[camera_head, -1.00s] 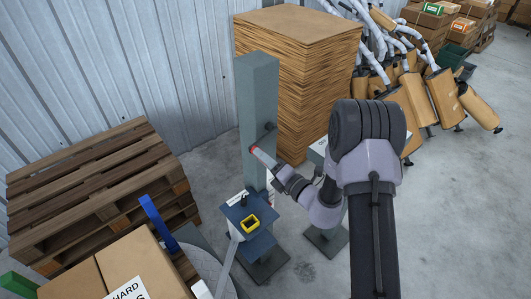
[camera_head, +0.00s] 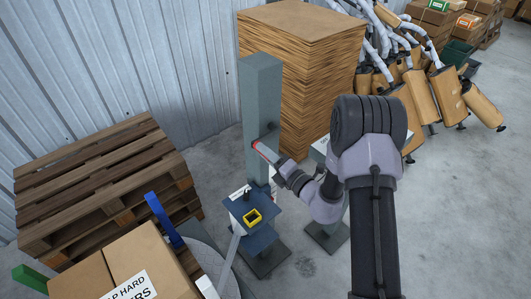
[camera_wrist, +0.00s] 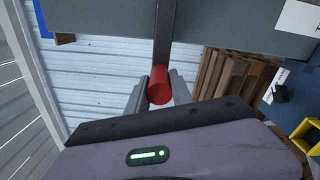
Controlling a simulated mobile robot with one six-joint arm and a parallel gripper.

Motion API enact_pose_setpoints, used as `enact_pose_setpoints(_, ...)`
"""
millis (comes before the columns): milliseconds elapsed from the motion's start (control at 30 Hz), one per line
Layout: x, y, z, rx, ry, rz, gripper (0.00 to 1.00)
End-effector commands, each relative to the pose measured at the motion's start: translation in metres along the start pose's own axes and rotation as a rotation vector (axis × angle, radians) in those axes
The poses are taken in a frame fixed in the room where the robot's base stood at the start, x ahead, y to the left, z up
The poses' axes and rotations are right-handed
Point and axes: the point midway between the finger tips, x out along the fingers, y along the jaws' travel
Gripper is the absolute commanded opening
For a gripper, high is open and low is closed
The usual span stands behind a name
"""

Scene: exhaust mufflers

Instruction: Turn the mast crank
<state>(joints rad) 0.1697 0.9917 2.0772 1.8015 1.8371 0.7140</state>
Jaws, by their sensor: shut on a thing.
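The mast (camera_head: 261,110) is a grey-green upright post in the middle of the head view. It also crosses the top of the wrist view (camera_wrist: 110,17). The crank's red handle (camera_wrist: 159,86) sits between the two fingers of my gripper (camera_wrist: 157,93) in the wrist view, and the fingers are shut on it. A dark crank arm (camera_wrist: 164,40) runs from the handle toward the mast. In the head view my gripper (camera_head: 271,156) is at the front face of the mast, with the red handle (camera_head: 262,149) just showing at its tip.
A blue platform (camera_head: 250,212) with a yellow-framed item (camera_head: 252,216) stands below my gripper. Stacked wooden pallets (camera_head: 100,185) and a cardboard box (camera_head: 150,265) are at left. A tall stack of brown sheets (camera_head: 305,80) stands behind the mast.

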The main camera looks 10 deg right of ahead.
Motion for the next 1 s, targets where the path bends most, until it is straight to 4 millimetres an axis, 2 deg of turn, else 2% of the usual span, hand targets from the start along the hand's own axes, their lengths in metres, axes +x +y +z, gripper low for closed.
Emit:
enact_pose_setpoints(33, 0.0, 0.001, 0.001, -0.002, -0.002, 0.002, 0.33)
enact_pose_setpoints(100, 0.0, 0.001, 0.001, -0.002, -0.002, 0.002, 0.47)
enact_pose_setpoints(133, 0.0, 0.001, 0.001, -0.001, -0.001, 0.002, 0.49)
enact_pose_setpoints(467, -0.004, 0.0, 0.0, 0.0, 0.0, 0.0, 0.49)
enact_pose_setpoints(567, -0.02, -0.001, 0.001, 0.001, -0.002, -0.002, 0.49)
enact_pose_setpoints(1000, -0.143, -0.001, 0.002, 0.002, -0.007, -0.002, 0.49)
